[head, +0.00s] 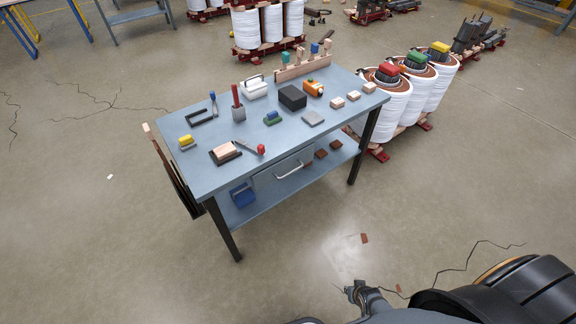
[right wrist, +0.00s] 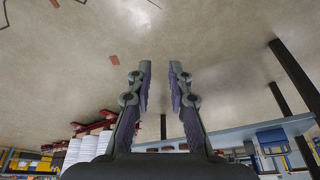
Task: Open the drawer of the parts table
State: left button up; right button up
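The parts table (head: 240,170) has a blue-grey top and dark legs, left of centre in the head view. Its drawer front (head: 265,180) sits under the near edge of the top and looks flush, so shut. A pale bar handle (head: 289,170) is on that front. My right gripper (head: 356,290) is low in the head view, over the floor, well apart from the handle. In the right wrist view it (right wrist: 160,68) is open and empty, with the table upside down at lower right. My left gripper is not in view.
Tools, blocks and a dark box (head: 292,97) lie on the tabletop. The lower shelf (head: 270,200) holds a blue bin (head: 243,194) and brown pieces. White cores (head: 385,105) on red stands are right of the table. The floor before the table is mostly clear.

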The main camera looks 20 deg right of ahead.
jog(key=w+d+m+t+b, duration=0.25)
jog(key=w+b, duration=0.25)
jog(key=w, duration=0.8)
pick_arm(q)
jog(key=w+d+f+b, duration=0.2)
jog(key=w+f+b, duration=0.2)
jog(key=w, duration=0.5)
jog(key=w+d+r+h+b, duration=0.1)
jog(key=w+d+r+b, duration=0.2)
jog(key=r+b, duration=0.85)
pick_arm(e)
jog(key=m+t+y, duration=0.6)
jog(key=m+t, duration=0.2)
send_near(291, 172)
jog(key=b+x, duration=0.2)
jog(key=x, duration=0.3)
jog(key=b+x, duration=0.2)
jog(key=x, duration=0.3)
jog(key=shift+w+d+f, duration=0.1)
jog(key=shift+w+f, duration=0.15)
jog(key=shift+f, duration=0.05)
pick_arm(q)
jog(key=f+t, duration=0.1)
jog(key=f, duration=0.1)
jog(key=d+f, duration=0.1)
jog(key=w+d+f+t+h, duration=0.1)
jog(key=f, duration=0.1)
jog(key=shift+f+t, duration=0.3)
pick_arm(e)
jog(key=shift+c, duration=0.4)
